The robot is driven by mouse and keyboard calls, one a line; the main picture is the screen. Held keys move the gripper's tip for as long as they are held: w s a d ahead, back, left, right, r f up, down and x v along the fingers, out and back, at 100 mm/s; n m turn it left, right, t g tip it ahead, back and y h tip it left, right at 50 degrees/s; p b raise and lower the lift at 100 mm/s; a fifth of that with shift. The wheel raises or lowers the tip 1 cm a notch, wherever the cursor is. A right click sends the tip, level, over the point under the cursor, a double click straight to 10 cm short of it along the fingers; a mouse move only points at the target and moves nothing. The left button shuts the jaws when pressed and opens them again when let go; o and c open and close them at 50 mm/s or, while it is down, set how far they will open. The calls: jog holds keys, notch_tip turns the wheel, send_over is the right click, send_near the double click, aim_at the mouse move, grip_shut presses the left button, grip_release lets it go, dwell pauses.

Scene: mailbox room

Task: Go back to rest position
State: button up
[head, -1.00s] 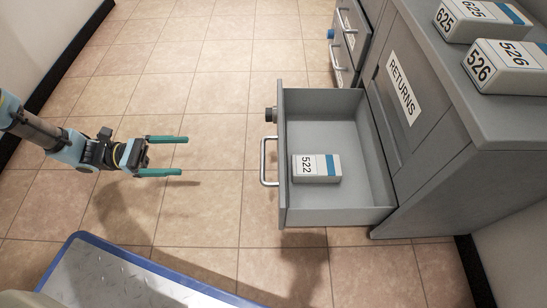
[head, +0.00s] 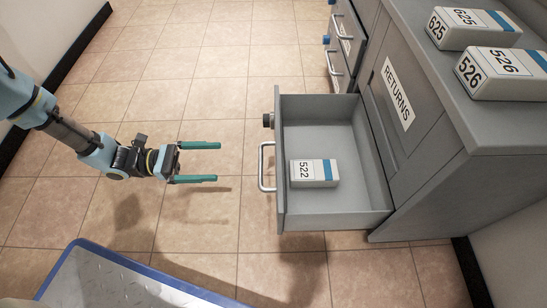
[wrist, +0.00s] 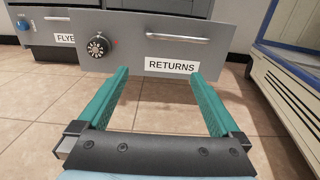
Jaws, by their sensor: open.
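My gripper (head: 217,162) is open and empty, its two green fingers apart. In the head view it hangs over the tiled floor, left of the open drawer and clear of its handle (head: 264,167). The grey drawer (head: 340,215) is pulled out, and a white box marked 522 (head: 313,172) lies inside it. In the wrist view the gripper (wrist: 163,72) faces the drawer front (wrist: 215,35), which bears a RETURNS label, a bar handle and a round dial (wrist: 98,46).
Boxes marked 625 (head: 473,28) and 526 (head: 505,73) sit on the grey cabinet top (head: 475,118) at the right. A blue-edged metal platform (head: 110,285) is at the lower left. The floor between is clear.

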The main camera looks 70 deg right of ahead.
dwell(0.3)
jog(key=v, duration=1)
jog(key=shift+b, duration=0.4)
jog(key=shift+r, duration=0.1)
jog(key=w+a+r+m+t+y+p, duration=0.2)
jog(key=w+a+r+t+p, duration=0.4)
jog(key=a+r, duration=0.45)
jog(key=w+a+r+m+t+y+p, duration=0.15)
jog(key=w+a+r+t+p, duration=0.25)
jog(key=w+a+r, duration=0.65)
jog(key=w+a+r+m+t+y+p, duration=0.15)
jog(key=a+r+t+p, duration=0.65)
jog(key=a+r, duration=0.9)
notch_tip(320, 180, up, 40)
jog(key=d+t+p, duration=0.1)
jog(key=d+p, duration=0.1)
jog(key=p, duration=3.5)
jog(key=shift+s, duration=0.15)
